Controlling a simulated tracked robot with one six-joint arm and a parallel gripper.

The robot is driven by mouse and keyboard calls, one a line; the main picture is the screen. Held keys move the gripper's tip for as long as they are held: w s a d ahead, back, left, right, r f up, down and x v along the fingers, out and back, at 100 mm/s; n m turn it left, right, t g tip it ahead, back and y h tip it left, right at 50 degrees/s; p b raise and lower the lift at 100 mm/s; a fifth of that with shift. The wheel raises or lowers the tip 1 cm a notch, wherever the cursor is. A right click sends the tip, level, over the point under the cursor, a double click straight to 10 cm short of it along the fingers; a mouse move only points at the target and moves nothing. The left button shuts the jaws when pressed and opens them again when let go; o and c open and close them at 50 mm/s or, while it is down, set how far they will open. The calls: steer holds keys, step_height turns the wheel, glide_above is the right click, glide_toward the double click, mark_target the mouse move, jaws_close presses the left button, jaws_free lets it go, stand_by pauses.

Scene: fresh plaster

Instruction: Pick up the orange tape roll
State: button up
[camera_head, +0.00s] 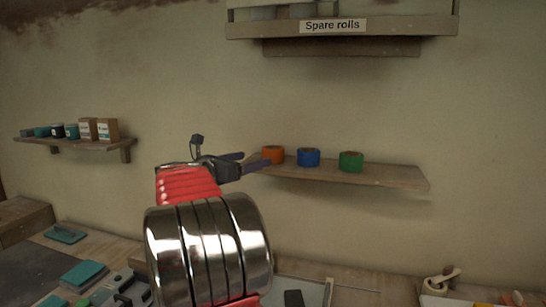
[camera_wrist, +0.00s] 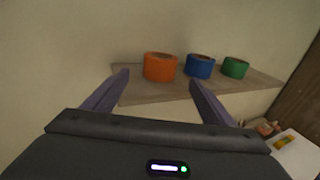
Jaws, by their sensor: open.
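The orange tape roll (camera_head: 273,154) lies flat at the left end of a wall shelf, left of a blue roll (camera_head: 308,157) and a green roll (camera_head: 351,161). My gripper (camera_head: 250,161) is open and empty, in front of and just left of the orange roll in the head view. In the wrist view, the orange roll (camera_wrist: 160,67) stands beyond the open fingers (camera_wrist: 157,86), roughly between their tips and apart from them. No part of the orange roll looks gripped.
The wooden shelf (camera_head: 385,176) carries the rolls close together. A higher shelf (camera_head: 240,30) is labelled "Spare rolls". Another shelf (camera_head: 85,145) at left holds boxes and tins. The bench below holds teal pads (camera_head: 84,273), a tray and a mortar (camera_head: 440,283). Wall stands close behind the rolls.

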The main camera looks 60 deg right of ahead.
mark_target(266, 155)
steer(key=shift+x, duration=3.2)
steer(key=shift+x, duration=2.65)
steer(key=shift+a, duration=0.1)
steer(key=shift+c, duration=0.4)
steer(key=c, duration=1.1)
